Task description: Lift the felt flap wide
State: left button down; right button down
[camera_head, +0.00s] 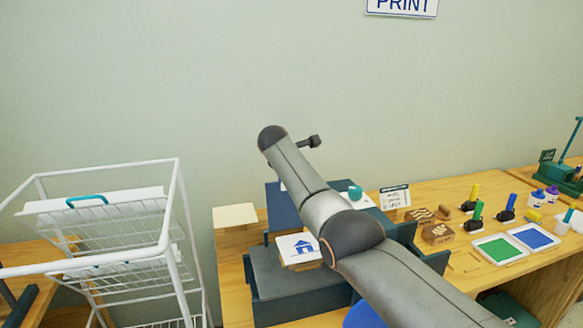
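The press (257,307) stands on the wooden table, with dark teal sides. A grey, felt-like sheet (275,275) lies over its front bed; I cannot tell whether it is the flap. A white tile with a blue house print (300,250) rests on the back of that sheet. A dark blue panel (277,200) stands behind, partly hidden. My grey arm comes in from the lower right, crosses in front of the press and hides much of its middle. A short dark rod with a knob shows beside the arm's upper end; what it belongs to is unclear. Neither gripper can be made out.
A white wire drying rack (172,215) stands at the left, near the press. On the wooden table (410,215) at right are stamps, carved blocks, a green pad (499,249), a blue pad (533,237) and a small sign (394,197).

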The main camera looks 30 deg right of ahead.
jog(key=shift+f, duration=0.1)
jog(key=c, duration=0.9)
grip_release()
jog(key=shift+b+v, duration=0.55)
jog(key=shift+v, duration=0.65)
jog(key=b+v, duration=0.2)
jog(key=v, duration=0.8)
